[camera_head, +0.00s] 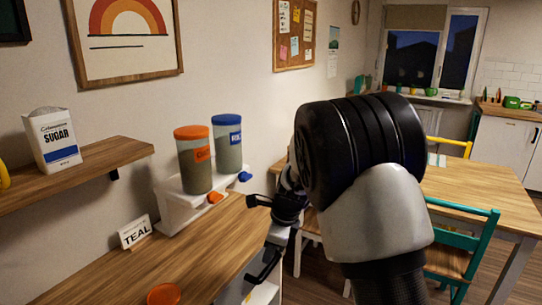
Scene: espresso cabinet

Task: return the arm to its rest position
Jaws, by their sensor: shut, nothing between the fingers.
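My arm fills the middle and right of the head view, with a large black joint and a white link close to the camera. My gripper (258,201) is small and dark beyond the black joint, to its left. It is above the right edge of the wooden counter (205,245), close to the dispenser stand. Its fingers are shut, and I see nothing held in them. The big joint hides part of the forearm and the wrist.
Orange-lidded (194,160) and blue-lidded (228,143) dispensers stand on a white stand (180,208). A TEAL sign (135,232) and an orange disc (163,294) are on the counter. A sugar bag (52,138) sits on a shelf (85,172). A table (480,195) and teal chair (465,240) stand right.

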